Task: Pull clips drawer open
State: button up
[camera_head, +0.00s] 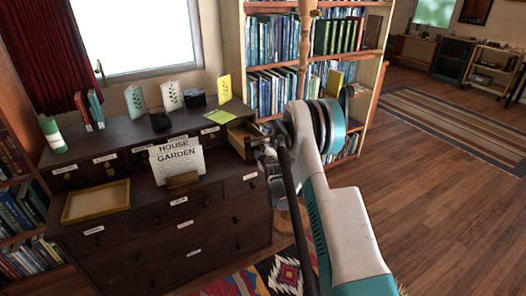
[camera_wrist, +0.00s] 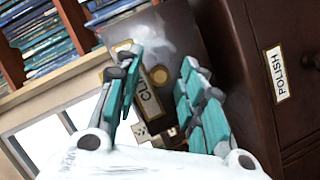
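The clips drawer (camera_head: 240,133) stands pulled out at the right end of the dark cabinet's upper row, its pale wooden inside showing in the head view. In the wrist view its dark front (camera_wrist: 170,35) carries a round brass knob (camera_wrist: 159,75) and a tilted label partly hidden by a finger, with "CLI" readable. My gripper (camera_wrist: 160,60) is open, its two teal fingers apart on either side of the knob, with no clear contact. In the head view my gripper (camera_head: 266,152) is just right of the drawer front, partly hidden by my arm.
The dark cabinet (camera_head: 155,222) has other labelled drawers, one marked POLISH (camera_wrist: 277,75). A House Garden sign (camera_head: 177,160) and wooden tray (camera_head: 97,201) stand on its ledge. A bookcase (camera_head: 285,50) rises behind. Open floor (camera_head: 440,190) lies to the right.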

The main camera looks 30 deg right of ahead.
jog(key=shift+s, duration=0.1)
jog(key=v, duration=1.2)
